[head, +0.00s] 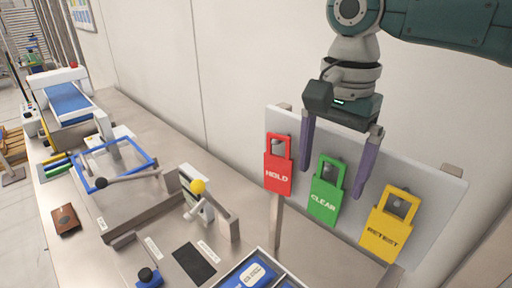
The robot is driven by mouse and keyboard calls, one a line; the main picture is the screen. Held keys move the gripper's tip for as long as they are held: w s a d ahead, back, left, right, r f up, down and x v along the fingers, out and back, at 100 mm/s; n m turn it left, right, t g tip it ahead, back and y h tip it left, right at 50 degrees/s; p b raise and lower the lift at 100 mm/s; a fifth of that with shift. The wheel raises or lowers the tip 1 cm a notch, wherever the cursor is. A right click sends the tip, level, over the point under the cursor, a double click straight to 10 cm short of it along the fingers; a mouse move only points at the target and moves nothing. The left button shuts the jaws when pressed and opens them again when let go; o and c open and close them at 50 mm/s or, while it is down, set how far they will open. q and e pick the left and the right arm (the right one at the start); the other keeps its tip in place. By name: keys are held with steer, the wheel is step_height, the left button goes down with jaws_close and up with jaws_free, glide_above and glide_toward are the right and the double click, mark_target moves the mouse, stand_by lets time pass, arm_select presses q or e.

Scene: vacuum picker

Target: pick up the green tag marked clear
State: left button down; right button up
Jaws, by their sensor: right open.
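The green tag marked CLEAR (324,197) hangs by its loop from the tilted grey board (425,168), between a red tag marked HOLD (278,170) and a yellow tag marked RETEST (388,228). My right gripper (334,168) comes down from above with its two purple fingers apart and nothing between them. In the picture the fingers lie to either side of the green tag's upper part. I cannot tell how far in front of the board they are. My left gripper is not in view.
The board stands on a post (277,222) at the right of the grey bench. The wall is close behind.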

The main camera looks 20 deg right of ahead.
steer(key=shift+f, duration=0.55)
steer(key=c, duration=1.3)
steer(key=shift+c, duration=0.2)
steer(key=shift+r, duration=0.1)
steer(key=shift+r+b, duration=0.45)
steer(key=shift+r, duration=0.05)
steer(key=s+a+b, duration=0.2)
steer(key=s+a, duration=0.1)
steer(key=a, duration=0.5)
steer(key=s+a+b, duration=0.2)
steer(key=s+a, duration=0.2)
steer(key=a, duration=0.4)
steer(key=shift+a+r, duration=0.2)
steer(key=shift+a, duration=0.1)
